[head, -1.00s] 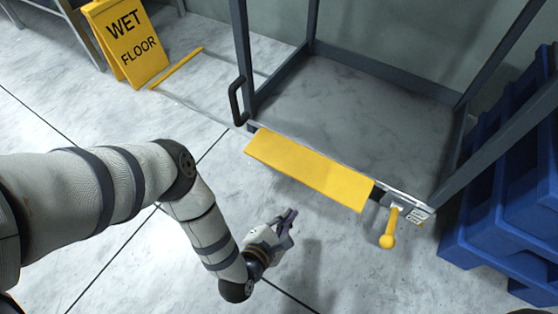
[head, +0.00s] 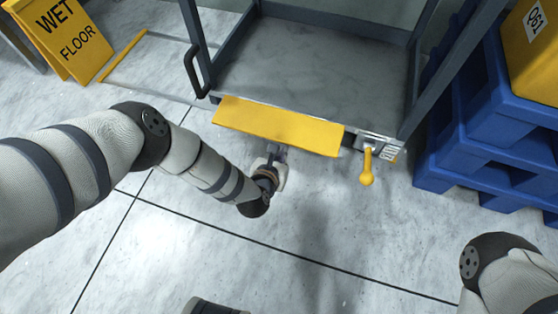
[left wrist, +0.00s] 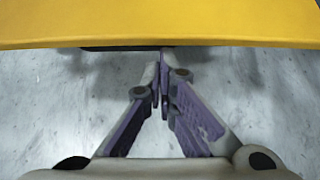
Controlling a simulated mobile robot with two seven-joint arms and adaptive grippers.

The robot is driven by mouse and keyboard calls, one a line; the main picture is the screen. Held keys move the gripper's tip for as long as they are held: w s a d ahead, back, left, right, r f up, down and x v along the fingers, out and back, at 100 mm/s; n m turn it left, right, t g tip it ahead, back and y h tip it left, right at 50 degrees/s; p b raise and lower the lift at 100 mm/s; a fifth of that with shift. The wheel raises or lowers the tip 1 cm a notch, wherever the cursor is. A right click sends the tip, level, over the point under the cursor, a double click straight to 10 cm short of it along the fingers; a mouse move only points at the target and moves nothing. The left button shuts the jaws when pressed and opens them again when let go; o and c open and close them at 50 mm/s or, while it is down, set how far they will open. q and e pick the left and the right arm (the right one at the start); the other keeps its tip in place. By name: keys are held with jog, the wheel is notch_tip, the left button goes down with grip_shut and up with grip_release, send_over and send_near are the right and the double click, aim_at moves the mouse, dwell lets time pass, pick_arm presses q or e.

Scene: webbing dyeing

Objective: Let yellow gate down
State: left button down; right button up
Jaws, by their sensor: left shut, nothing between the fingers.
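The yellow gate (head: 278,124) is a flat panel along the front edge of the grey metal frame. It also fills the top of the left wrist view (left wrist: 160,22). My left gripper (head: 277,150) is shut and empty, with its fingertips at or just under the gate's lower edge. In the left wrist view the purple-padded fingers (left wrist: 162,85) meet near that edge; I cannot tell whether they touch it. A yellow lever with a ball end (head: 367,168) hangs down from a bracket right of the gate. Part of my right arm shows at the lower right; its gripper is out of frame.
The frame's grey floor (head: 315,62) behind the gate is empty. A black handle (head: 190,74) is on its left post. Blue pallets (head: 483,148) with a yellow box (head: 535,50) stand right. A yellow wet floor sign (head: 62,38) stands back left. The floor in front is clear.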

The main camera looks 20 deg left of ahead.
pick_arm(q)
jog(key=shift+s+r, duration=0.1)
jog(key=shift+r, duration=0.3)
notch_tip(320, 180, up, 2)
jog(key=shift+s+r+g+p, duration=0.1)
jog(key=shift+r+g+p, duration=0.15)
jog(key=shift+g+p, duration=0.6)
jog(key=shift+t, duration=0.25)
